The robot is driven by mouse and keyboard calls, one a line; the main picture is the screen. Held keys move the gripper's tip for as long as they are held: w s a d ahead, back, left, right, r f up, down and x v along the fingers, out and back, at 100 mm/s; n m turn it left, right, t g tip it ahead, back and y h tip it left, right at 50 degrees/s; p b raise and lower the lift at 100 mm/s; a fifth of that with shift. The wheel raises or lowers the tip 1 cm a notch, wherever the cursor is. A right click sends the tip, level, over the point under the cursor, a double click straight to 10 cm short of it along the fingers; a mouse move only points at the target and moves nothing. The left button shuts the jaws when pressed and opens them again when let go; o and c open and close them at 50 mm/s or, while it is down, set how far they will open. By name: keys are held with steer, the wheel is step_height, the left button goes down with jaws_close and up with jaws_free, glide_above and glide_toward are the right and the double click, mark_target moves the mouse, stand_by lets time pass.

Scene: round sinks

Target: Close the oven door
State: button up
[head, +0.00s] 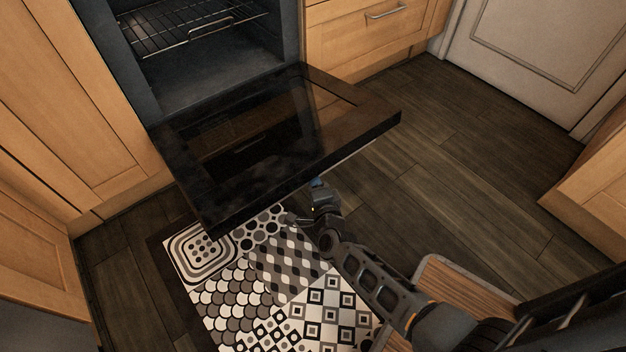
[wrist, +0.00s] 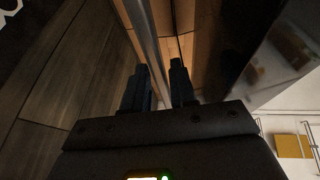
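The oven door (head: 245,150) is a glossy black panel, hinged down and wide open in front of the oven (head: 215,75). My arm reaches in from the lower right in the head view. The bar looks like the door's handle or edge trim. I cannot tell whether the fingers press on it. The dark door surface also shows in the wrist view (wrist: 235,50).
A wire rack (head: 180,30) sits inside the oven. A patterned mat (head: 270,290) lies on the dark wood floor below the door. Wooden cabinets (head: 95,100) flank the oven. Open floor (head: 440,160) lies to the right, before a pale door (head: 540,45).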

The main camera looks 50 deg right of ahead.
jaws_close()
steer(key=shift+r, duration=0.15)
